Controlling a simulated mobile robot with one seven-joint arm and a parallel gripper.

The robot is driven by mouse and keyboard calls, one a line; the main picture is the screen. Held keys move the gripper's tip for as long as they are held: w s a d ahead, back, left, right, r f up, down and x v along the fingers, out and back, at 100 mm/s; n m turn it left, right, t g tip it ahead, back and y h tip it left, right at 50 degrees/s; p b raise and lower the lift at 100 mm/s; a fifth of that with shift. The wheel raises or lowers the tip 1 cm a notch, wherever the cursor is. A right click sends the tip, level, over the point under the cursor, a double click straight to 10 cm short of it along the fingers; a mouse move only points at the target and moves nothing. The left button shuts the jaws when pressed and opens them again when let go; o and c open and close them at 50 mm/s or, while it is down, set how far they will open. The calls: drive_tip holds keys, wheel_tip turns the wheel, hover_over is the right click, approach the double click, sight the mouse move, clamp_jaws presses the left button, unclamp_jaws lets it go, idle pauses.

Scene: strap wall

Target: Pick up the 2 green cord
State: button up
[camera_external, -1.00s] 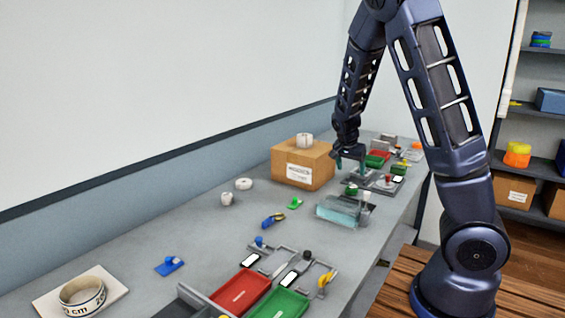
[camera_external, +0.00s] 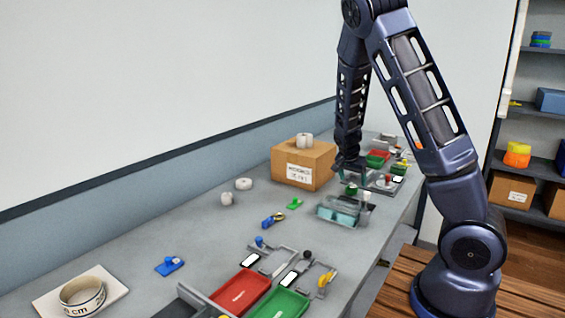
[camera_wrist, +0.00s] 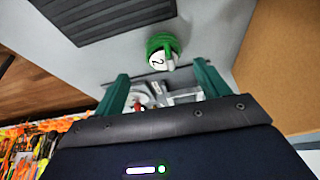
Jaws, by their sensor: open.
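The green cord is a small coiled green roll with a white face marked 2 (camera_wrist: 160,52). In the wrist view it lies just beyond my fingertips, near the middle between them. My gripper (camera_wrist: 161,70) is open, its two teal fingers apart with nothing held between them. In the external view my gripper (camera_external: 350,166) hangs low over the bench beside the cardboard box, and a small green item (camera_external: 351,189) shows just below it. I cannot tell for sure that this is the same cord.
The cardboard box (camera_external: 300,165) stands close left of my gripper. A teal block in a grey holder (camera_external: 345,211) sits in front. A red tray (camera_external: 240,291) and a green tray (camera_external: 281,305) lie nearer. A dark ribbed panel (camera_wrist: 100,15) shows in the wrist view.

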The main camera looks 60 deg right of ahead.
sight(352, 186)
drive_tip(key=shift+w+x, duration=0.15)
drive_tip(key=shift+x, duration=1)
drive_tip(key=shift+w+x, duration=0.15)
drive_tip(key=shift+x, duration=1.05)
drive_tip(key=c, duration=1.1)
